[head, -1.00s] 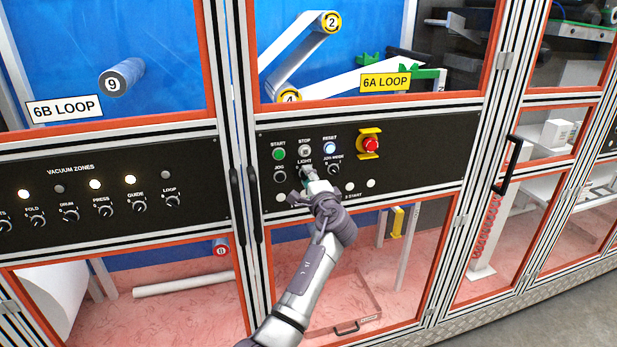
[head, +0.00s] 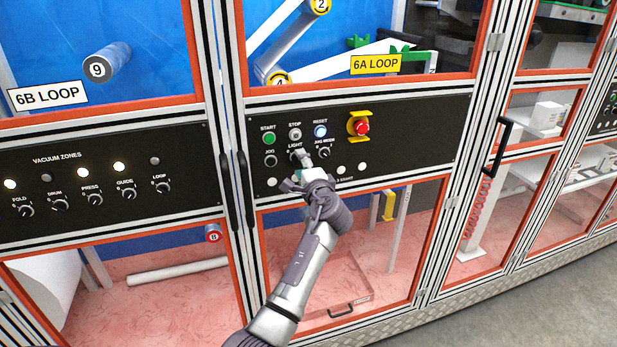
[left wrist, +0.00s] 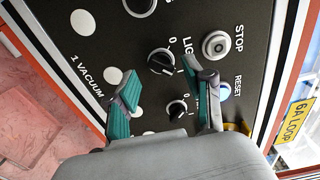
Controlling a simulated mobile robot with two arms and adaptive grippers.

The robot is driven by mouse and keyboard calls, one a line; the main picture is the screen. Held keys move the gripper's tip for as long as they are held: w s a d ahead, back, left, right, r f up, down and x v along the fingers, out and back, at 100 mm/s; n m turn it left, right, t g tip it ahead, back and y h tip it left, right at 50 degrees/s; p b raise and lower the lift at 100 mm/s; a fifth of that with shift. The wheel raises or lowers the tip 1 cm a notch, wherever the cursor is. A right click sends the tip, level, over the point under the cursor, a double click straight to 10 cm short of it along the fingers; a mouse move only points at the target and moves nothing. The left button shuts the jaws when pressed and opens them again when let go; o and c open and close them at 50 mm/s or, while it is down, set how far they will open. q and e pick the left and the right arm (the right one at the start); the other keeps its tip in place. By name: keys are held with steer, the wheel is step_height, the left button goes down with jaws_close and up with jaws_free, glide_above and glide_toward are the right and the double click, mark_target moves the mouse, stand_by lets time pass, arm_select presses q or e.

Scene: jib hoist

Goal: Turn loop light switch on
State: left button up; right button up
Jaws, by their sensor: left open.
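The LIGHT switch is a black rotary knob on the dark panel under the yellow 6A LOOP label (head: 376,64). In the left wrist view the LIGHT knob (left wrist: 162,62) shows clearly, with a 0 mark beside it. In the head view it is largely hidden behind a finger. My left gripper (head: 295,170) is open in front of the panel. In the left wrist view the left gripper (left wrist: 160,78) has its teal fingers apart, the knob appearing just beyond the gap between the tips. Nothing is held. My right gripper is not in view.
The JOG knob (head: 270,160) and JOG MODE knob (head: 323,152) flank LIGHT. Above are green START (head: 269,138), STOP (head: 295,134) and lit RESET (head: 320,131) buttons. A red emergency stop (head: 361,127) with yellow guard sticks out to the right. Door handles (head: 243,175) stand to the left.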

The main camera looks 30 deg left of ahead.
arm_select(q)
steer(key=v, duration=1)
steer(key=shift+s+d+f, duration=0.1)
steer(key=shift+f, duration=0.05)
steer(key=d+f+m+h+b, duration=0.1)
steer(key=d+f+h, duration=0.15)
steer(key=f, duration=0.85)
steer(key=d+f+m+h+b, duration=0.1)
steer(key=d+f+m+h, duration=0.15)
steer(key=f, duration=0.95)
steer(key=s+d+f+n+g+h+b, duration=0.1)
steer(key=s+d+f+g+h, duration=0.3)
steer(key=f, duration=0.8)
steer(key=s+f+n+t+h+b, duration=0.1)
steer(key=s+f, duration=0.4)
steer(key=f, duration=0.6)
steer(key=s+d+f+n+g+h+b, duration=0.1)
steer(key=s+f+n+g+h, duration=0.15)
steer(key=s+f, duration=1.1)
steer(key=s+d+f+n+g+h+b, duration=0.1)
steer(key=s+f+n+g, duration=0.15)
steer(key=s+f, duration=1.05)
steer(key=s+f+n+g+b, duration=0.1)
steer(key=s+n+g, duration=0.1)
steer(key=s, duration=1.6)
steer(key=shift+s+a+f+g, duration=0.25)
steer(key=shift+s+a+g, duration=0.05)
steer(key=shift+a, duration=0.1)
